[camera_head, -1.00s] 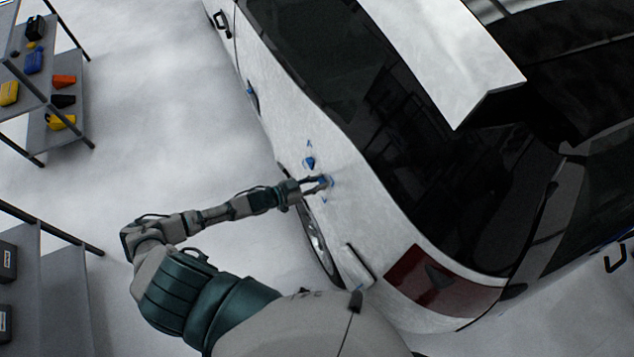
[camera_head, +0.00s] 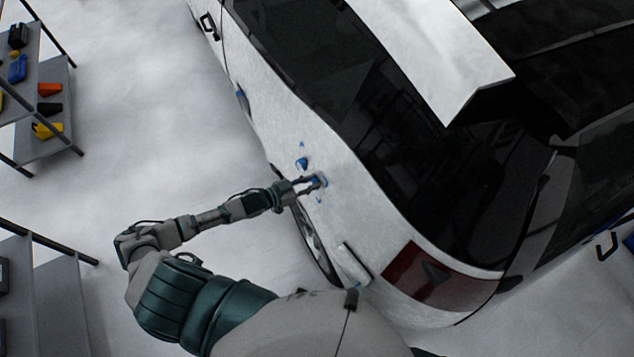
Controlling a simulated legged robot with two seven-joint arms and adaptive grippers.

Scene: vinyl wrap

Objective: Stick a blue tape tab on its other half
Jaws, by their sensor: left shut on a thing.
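A white car (camera_head: 300,120) fills the middle and right of the head view. On its rear side panel, above the wheel, a blue tape piece (camera_head: 302,163) sticks just above my left gripper. My left gripper (camera_head: 318,182) reaches the panel and is shut on a blue tape tab (camera_head: 322,180). The tab lies at the panel surface; whether it touches is too small to tell. Small blue marks show on the panel above and below the gripper. My right gripper is not in view.
A shelf rack (camera_head: 45,140) with tools and colored boxes stands at the upper left. Another rack (camera_head: 55,290) stands at the lower left. The floor (camera_head: 150,110) between the racks and the car is clear. The car's red tail light (camera_head: 440,280) is at the lower right.

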